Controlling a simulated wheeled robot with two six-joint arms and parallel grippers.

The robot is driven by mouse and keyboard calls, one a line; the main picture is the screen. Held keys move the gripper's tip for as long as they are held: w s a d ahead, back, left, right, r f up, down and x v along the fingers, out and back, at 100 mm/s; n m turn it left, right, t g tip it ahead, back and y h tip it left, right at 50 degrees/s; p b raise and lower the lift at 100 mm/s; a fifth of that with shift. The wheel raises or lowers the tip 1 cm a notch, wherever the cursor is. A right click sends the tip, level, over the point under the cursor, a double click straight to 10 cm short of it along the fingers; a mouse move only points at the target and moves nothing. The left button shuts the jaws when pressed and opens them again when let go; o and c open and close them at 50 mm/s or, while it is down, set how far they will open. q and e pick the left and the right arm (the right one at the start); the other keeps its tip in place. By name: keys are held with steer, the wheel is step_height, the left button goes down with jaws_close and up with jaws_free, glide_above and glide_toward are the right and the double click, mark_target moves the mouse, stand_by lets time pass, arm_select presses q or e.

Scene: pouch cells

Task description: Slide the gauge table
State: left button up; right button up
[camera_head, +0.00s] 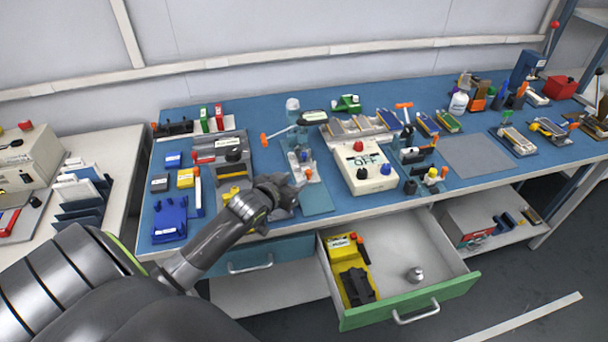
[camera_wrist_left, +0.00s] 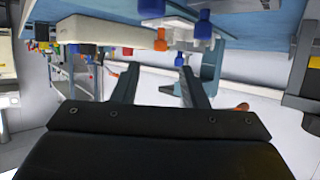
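A gauge stand (camera_head: 298,138) stands near the middle of the blue bench, with a dark-framed display (camera_head: 313,117) at its top. At its foot is a small pale part with an orange piece (camera_head: 308,173), which I take to be the gauge table; I cannot be sure. My left gripper (camera_head: 297,186) is just in front of it, low over the bench; whether it touches is unclear. In the left wrist view the two fingers (camera_wrist_left: 160,70) are apart with nothing seen held. A white block with blue parts (camera_wrist_left: 203,42) shows beyond them. My right gripper is not in view.
A white box with red and blue knobs (camera_head: 358,166) stands right of the gripper. A blue-grey pad (camera_head: 317,200) lies beside it. An open drawer (camera_head: 436,250) with a green front juts out below. A grey plate (camera_head: 478,155) farther right is bare.

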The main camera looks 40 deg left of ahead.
mark_target(307, 173)
arm_select(q)
steer(key=x, duration=0.6)
steer(key=shift+w+f, duration=0.15)
steer(key=shift+w, duration=0.1)
steer(key=shift+c, duration=0.4)
jaws_close()
